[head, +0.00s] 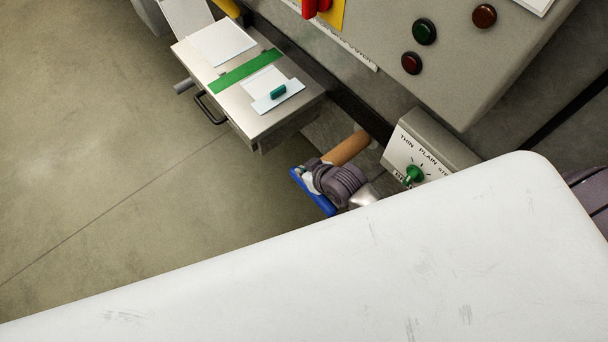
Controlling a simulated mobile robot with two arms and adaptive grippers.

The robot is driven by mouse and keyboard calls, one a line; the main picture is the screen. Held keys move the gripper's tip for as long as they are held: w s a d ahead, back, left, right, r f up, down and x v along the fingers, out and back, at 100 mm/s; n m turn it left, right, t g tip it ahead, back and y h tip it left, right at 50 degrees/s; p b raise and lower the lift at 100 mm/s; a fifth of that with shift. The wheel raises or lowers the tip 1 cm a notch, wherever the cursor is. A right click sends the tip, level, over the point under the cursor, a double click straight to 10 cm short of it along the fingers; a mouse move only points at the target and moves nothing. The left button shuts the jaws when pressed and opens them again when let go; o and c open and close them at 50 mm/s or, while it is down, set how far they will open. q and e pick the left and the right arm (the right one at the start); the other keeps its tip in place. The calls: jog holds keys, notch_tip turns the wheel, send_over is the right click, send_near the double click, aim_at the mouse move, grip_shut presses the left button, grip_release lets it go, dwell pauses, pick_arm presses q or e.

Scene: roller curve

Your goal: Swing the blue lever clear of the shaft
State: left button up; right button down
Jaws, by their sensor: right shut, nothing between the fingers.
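The blue lever (318,196) shows as a narrow blue bar in the middle of the head view, slanting down to the right. My right gripper (307,179) is at the lever, its fingers shut with nothing between them. The fingertips lie over or against the lever's upper part; I cannot tell whether they touch it. A tan roller or shaft (349,147) sticks out of the machine just above my gripper. My wrist hides part of the lever and whatever joins it to the shaft. My left gripper is out of view.
A grey tray (233,97) with sheets and a green strip juts out at upper left. The machine panel (455,75) fills the upper right. Open floor (110,150) lies left.

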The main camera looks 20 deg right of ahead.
jog(key=shift+s+f, duration=0.25)
jog(key=shift+f, duration=1.05)
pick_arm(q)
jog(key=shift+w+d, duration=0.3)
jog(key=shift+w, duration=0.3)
pick_arm(e)
jog(key=shift+w+f, duration=0.3)
jog(key=shift+f, duration=0.4)
